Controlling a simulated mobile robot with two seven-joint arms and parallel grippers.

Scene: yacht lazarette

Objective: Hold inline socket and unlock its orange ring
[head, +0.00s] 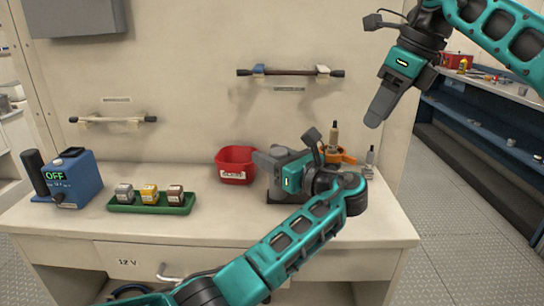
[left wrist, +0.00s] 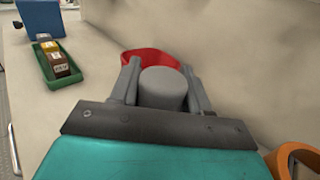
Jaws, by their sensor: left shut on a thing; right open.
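My left gripper (head: 266,161) is low over the bench, its fingers reaching left towards the red bin. In the left wrist view its two fingers (left wrist: 160,80) are shut on the sides of a grey round body (left wrist: 163,92), which looks like the inline socket. In the head view the gripper and arm largely hide it. I see no orange ring on the socket. An orange curved thing (head: 341,156) lies behind the left wrist; an orange loop also shows in the left wrist view (left wrist: 293,155). My right gripper (head: 375,118) is open and empty, raised at the right, pointing down-left.
A red bin (head: 236,176) stands behind the socket. A green tray (head: 150,209) with three small blocks and a blue device reading OFF (head: 75,180) are at left. Two handled bars are on the wall. The bench front (head: 230,226) is clear. Small bottles stand at right.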

